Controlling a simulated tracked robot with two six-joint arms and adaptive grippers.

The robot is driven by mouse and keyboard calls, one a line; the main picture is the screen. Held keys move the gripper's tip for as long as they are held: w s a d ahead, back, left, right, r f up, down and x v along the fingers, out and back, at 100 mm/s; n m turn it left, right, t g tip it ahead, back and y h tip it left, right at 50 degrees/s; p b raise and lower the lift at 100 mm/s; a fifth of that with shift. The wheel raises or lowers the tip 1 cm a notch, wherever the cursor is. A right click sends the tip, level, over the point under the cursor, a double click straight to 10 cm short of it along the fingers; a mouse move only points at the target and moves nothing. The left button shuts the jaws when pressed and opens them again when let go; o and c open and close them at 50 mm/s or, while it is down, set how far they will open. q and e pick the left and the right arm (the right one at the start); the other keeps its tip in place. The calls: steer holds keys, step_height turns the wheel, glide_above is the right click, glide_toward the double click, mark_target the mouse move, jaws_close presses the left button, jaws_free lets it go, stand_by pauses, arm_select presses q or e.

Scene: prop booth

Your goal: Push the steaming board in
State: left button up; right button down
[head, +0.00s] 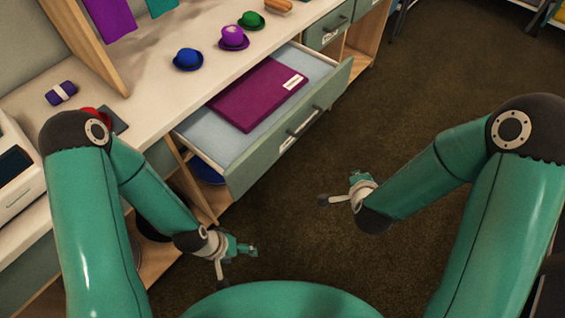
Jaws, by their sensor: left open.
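The steaming board (200,127), a pull-out with a pale blue top and a grey-green front, stands well out from the counter. A flat magenta piece (243,97) with a white label lies on it. Its front has a metal handle (304,120). My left gripper (238,264) is open and empty, low in front of the counter, below and apart from the board's near left corner. My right gripper (337,187) looks open and empty over the floor, apart from the board's front and to its lower right.
The counter (150,75) carries a blue hat (187,59), a purple hat (233,38), a green hat (251,20) and a rolled purple item (61,93). A white machine (17,170) stands at the left. The brown carpet (300,235) before the board is clear.

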steer(key=w+a+m+t+b, duration=0.1)
steer(key=w+a+t+b, duration=0.1)
steer(key=b, duration=0.4)
arm_select(q)
step_height(320, 180, down, 34)
steer(key=f+b, duration=0.1)
steer(key=b, duration=2.5)
arm_select(e)
steer(key=t+y+p, duration=0.3)
steer(key=t+p, duration=0.4)
steer(key=p, duration=0.3)
glide_toward(281, 139)
steer(key=s+d, duration=0.1)
steer(key=d, duration=0.3)
steer(key=shift+m, duration=0.3)
steer(key=w+a, duration=0.1)
steer(key=w, duration=0.1)
steer(key=w+a+b, duration=0.1)
steer(key=w, duration=0.1)
steer(key=w+a, duration=0.1)
steer(key=w, duration=0.1)
steer(key=shift+w+a+f+b, duration=0.1)
steer(key=shift+w+a+b, duration=0.05)
steer(key=shift+w+b, duration=0.15)
arm_select(q)
step_height(281, 139, up, 8)
steer(key=shift+r, duration=0.2)
arm_select(e)
steer(key=shift+w+a, duration=0.35)
steer(key=shift+a, duration=0.15)
